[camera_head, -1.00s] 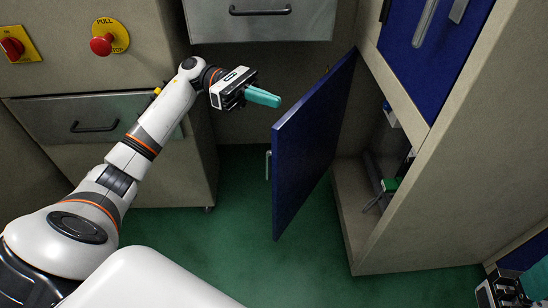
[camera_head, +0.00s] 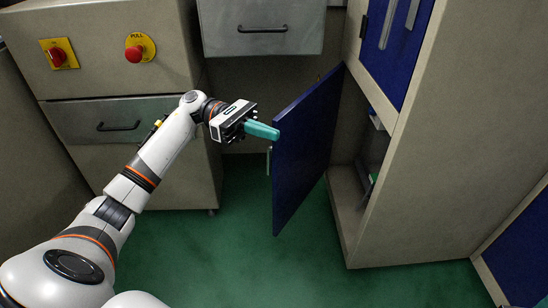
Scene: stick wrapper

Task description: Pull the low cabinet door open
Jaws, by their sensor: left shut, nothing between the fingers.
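The low cabinet door (camera_head: 303,150) is a dark blue panel. It stands swung well out from the beige cabinet (camera_head: 440,130), with the dark opening showing to its right. Its grey handle (camera_head: 269,160) shows at the door's left edge. My left gripper (camera_head: 263,130) has teal fingers that are shut and empty. In the picture its fingertips lie just left of the door's upper left edge; I cannot tell whether they touch it. My right gripper is out of view.
Drawers with grey fronts (camera_head: 95,122) and a machine panel with a red knob (camera_head: 58,57) and red button (camera_head: 134,54) stand behind my left arm. A green item (camera_head: 368,188) sits inside the cabinet. The green floor (camera_head: 235,245) in front is clear.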

